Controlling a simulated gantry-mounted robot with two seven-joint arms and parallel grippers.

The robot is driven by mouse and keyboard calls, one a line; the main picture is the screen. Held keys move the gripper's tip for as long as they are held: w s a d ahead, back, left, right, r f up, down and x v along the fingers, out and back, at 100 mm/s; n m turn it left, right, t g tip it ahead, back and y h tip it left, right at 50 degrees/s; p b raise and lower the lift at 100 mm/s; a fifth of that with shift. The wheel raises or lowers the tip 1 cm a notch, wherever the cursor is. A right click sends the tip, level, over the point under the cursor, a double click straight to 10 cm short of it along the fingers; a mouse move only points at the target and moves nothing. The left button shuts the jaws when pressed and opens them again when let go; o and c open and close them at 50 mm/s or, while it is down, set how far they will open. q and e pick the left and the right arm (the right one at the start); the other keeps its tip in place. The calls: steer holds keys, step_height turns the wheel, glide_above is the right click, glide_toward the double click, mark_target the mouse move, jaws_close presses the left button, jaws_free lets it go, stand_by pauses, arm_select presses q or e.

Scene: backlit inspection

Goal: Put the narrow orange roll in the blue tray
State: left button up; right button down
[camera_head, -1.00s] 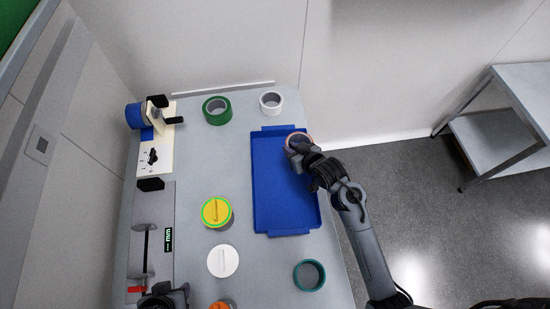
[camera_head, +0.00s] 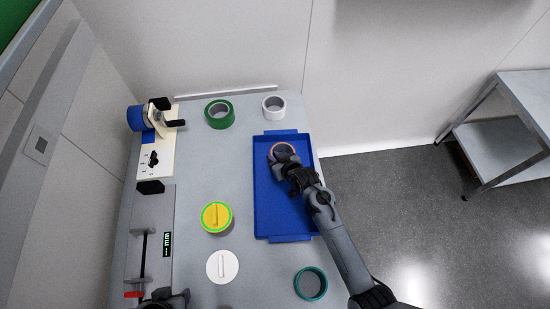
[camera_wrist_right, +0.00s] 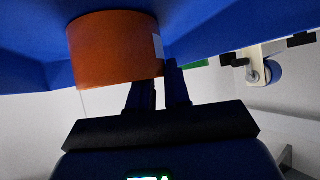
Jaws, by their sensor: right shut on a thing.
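The narrow orange roll (camera_head: 275,147) is within the outline of the blue tray (camera_head: 268,205), near its far end. My right gripper (camera_head: 279,161) is shut on the roll and hides part of it in the head view. In the right wrist view the orange roll (camera_wrist_right: 105,48) shows its plain outer wall and a small pale patch. The gripper fingers (camera_wrist_right: 160,85) are at its edge, with the blue tray (camera_wrist_right: 215,22) behind. I cannot tell whether the roll touches the tray floor. My left gripper (camera_head: 168,299) is a dark shape at the bottom edge, its fingers unclear.
A dispenser (camera_head: 160,155) and a measuring device (camera_head: 150,225) line the left side.

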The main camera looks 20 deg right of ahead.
steer(key=c, duration=1.1)
jaws_free()
steer(key=s+d+r+g, duration=0.1)
steer(key=s+r+g, duration=0.1)
steer(key=s, duration=0.9)
steer(key=s+d+r+g+h+p, duration=0.1)
steer(key=s+d+r+g, duration=0.1)
steer(key=s, duration=0.9)
steer(key=s+d+r+g+h+p, duration=0.1)
steer(key=s+r, duration=0.4)
steer(key=s, duration=0.6)
steer(key=shift+d+r+g, duration=0.4)
steer(key=shift+d+g, duration=0.15)
steer(key=shift+g, duration=0.65)
